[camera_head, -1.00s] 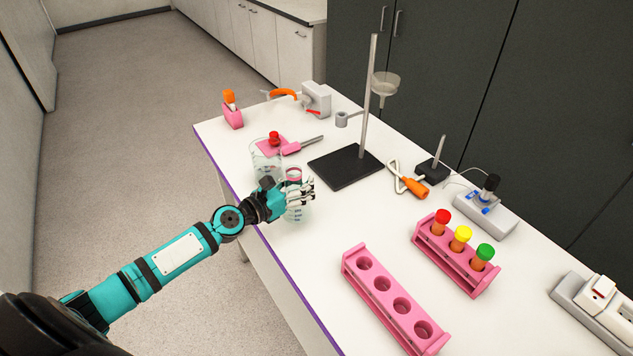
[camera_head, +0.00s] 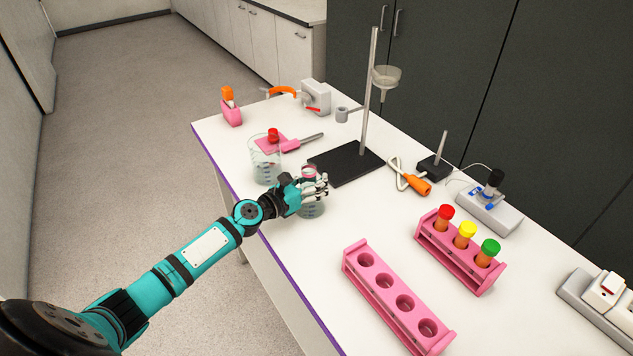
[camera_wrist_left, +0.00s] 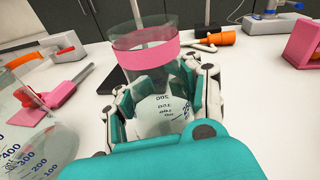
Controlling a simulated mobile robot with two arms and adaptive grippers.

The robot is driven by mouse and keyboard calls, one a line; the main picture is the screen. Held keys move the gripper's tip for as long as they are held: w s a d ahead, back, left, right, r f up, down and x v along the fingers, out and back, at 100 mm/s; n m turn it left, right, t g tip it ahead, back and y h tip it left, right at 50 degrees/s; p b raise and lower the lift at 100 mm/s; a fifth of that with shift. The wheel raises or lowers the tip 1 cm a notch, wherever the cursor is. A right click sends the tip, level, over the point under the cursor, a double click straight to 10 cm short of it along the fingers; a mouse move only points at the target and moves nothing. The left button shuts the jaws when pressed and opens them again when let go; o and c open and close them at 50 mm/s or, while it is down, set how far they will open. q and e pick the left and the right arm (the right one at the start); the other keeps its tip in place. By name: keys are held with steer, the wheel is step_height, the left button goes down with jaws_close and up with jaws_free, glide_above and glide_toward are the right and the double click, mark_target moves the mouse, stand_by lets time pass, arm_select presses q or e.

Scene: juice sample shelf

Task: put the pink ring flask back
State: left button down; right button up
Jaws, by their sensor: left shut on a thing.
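The pink ring flask (camera_head: 311,208) is clear glass with a pink band around its neck. My left gripper (camera_head: 318,187) is shut around it, near the left edge of the table, in front of the black stand base. In the left wrist view the flask (camera_wrist_left: 145,45) stands upright between the fingers (camera_wrist_left: 160,105), with its pink band above them and graduation marks below. The fingers hide part of its body. I cannot tell whether its bottom touches the table. My right gripper is not in view.
A glass beaker (camera_head: 264,165) stands left of the flask. The stand's black base (camera_head: 345,165) is behind it. An empty pink rack (camera_head: 385,290) is at the front, and another pink rack (camera_head: 455,262) holds capped tubes. White table (camera_head: 345,225) is clear between flask and racks.

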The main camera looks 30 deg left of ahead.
arm_select(q)
steer(key=c, duration=0.7)
jaws_free()
steer(key=shift+f, duration=0.1)
steer(key=shift+o, duration=0.2)
steer(key=shift+r, duration=0.25)
steer(key=v, duration=1)
steer(key=shift+s+f+b, duration=0.2)
steer(key=shift+s+b, duration=0.1)
steer(key=shift+b, duration=0.1)
steer(key=shift+v, duration=0.75)
steer(key=shift+r, duration=0.15)
